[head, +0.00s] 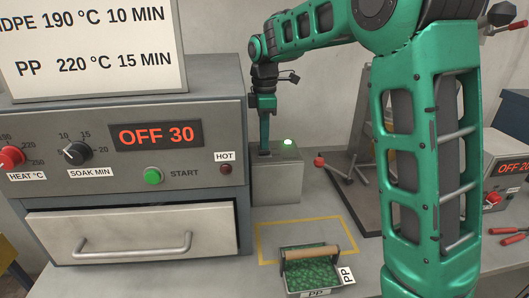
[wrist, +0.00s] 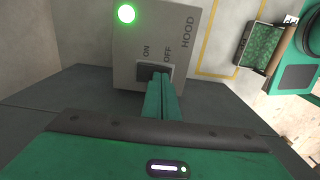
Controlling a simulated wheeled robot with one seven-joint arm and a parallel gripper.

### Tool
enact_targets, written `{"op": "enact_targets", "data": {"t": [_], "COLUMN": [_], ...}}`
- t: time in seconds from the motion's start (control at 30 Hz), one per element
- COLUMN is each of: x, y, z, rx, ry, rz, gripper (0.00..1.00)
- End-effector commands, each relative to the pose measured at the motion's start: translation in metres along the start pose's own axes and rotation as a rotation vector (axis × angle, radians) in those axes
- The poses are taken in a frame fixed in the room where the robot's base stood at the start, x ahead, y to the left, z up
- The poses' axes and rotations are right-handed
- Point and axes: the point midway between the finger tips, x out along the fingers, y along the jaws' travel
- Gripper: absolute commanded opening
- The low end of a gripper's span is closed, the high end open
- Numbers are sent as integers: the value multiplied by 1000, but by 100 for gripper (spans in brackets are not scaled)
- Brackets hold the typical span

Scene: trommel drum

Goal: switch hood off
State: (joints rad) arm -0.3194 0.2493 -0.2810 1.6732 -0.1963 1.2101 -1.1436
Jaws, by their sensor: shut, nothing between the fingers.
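The hood switch box (head: 278,178) is a grey box on the bench, right of the oven. A green lamp (head: 288,142) on its top is lit. In the wrist view the box (wrist: 190,20) carries the labels HOOD, ON and OFF, with the green lamp (wrist: 126,13) lit. A dark rocker switch (wrist: 146,73) sits below the labels. My gripper (wrist: 163,80) is shut and empty, with its fingertips at the OFF side of the switch and partly hiding it. Whether they touch it I cannot tell. In the head view my gripper (head: 264,152) points down at the box top.
An oven (head: 120,215) with a closed drawer and an OFF 30 display stands left of the box. A tray of green pellets (head: 312,270) labelled PP lies in front, by a yellow outline (head: 342,228). A lever press (head: 350,150) stands to the right.

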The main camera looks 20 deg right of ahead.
Motion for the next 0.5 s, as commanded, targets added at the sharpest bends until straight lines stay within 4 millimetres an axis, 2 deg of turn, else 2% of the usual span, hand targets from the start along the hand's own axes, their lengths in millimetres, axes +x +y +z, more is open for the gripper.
{"op": "enact_targets", "data": {"t": [0.5], "x": [7], "y": [0], "z": [0], "rx": [0], "ry": [0], "rz": [0], "gripper": [0]}}
